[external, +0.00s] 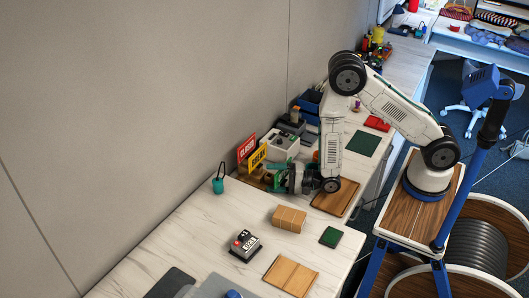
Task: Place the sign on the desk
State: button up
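A red sign (246,146) with pale lettering stands upright near the wall, above the long pale desk (185,228). A yellow sign (257,158) stands just in front of it, partly overlapping it. My gripper (272,178) reaches down at desk level and points left toward the wall, close below and beside the yellow sign. A brown base or block (256,174) shows beside the fingers. The fingertips are too small and partly hidden, so I cannot tell whether they touch or hold a sign.
A teal cup (218,185) stands left of the gripper. A cardboard box (289,218), a grey device (245,245), a green pad (330,237) and a wooden board (291,275) lie nearer the front. White equipment (279,144) stands behind. Bare desk lies at front left.

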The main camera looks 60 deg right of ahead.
aim_at(280, 177)
jog(key=shift+r, duration=0.2)
jog(key=v, duration=0.7)
jog(key=shift+s+d, duration=0.15)
jog(key=shift+s, duration=0.1)
